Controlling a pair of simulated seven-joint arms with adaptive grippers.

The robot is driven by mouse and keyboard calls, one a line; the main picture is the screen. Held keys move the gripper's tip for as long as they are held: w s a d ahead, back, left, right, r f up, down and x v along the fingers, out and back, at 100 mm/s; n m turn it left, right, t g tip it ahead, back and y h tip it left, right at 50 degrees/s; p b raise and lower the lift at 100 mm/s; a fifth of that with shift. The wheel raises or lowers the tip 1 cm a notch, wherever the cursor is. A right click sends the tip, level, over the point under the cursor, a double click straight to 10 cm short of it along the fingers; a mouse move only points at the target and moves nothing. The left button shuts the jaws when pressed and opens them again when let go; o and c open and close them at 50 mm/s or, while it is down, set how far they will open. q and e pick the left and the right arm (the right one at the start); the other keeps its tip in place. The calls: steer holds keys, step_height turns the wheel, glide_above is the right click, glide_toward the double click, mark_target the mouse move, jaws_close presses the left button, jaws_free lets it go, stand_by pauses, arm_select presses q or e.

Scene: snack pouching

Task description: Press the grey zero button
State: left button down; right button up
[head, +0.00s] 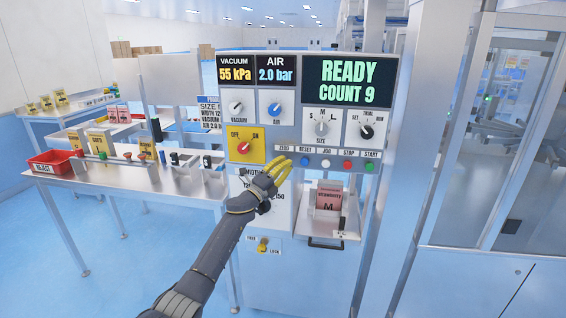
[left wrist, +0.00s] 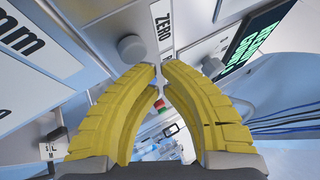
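The grey zero button (left wrist: 132,47) shows in the left wrist view as a round grey cap on the panel, beside its ZERO label (left wrist: 162,27). In the head view the ZERO label (head: 283,149) is at the left end of the button row, and the button is at or behind my fingertips. My left gripper (head: 284,165) reaches up to the panel there. In the left wrist view its yellow fingertips (left wrist: 159,70) are drawn together with only a narrow gap and nothing between them. They are just below the button in that picture; contact cannot be told. My right gripper is not in view.
Blue (head: 305,161), white (head: 326,163), red (head: 347,165) and green (head: 369,167) buttons continue the row rightward. Dials and a yellow switch plate (head: 245,146) sit above. A pouch holder (head: 328,224) juts out below. A side table (head: 120,180) with a red bin (head: 52,163) stands left.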

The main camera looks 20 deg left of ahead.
arm_select(q)
steer(key=shift+w, duration=0.7)
stand_by(1.1)
steer(key=shift+s, duration=0.75)
steer(key=s, duration=0.6)
steer(key=shift+d, duration=0.3)
stand_by(0.3)
stand_by(0.5)
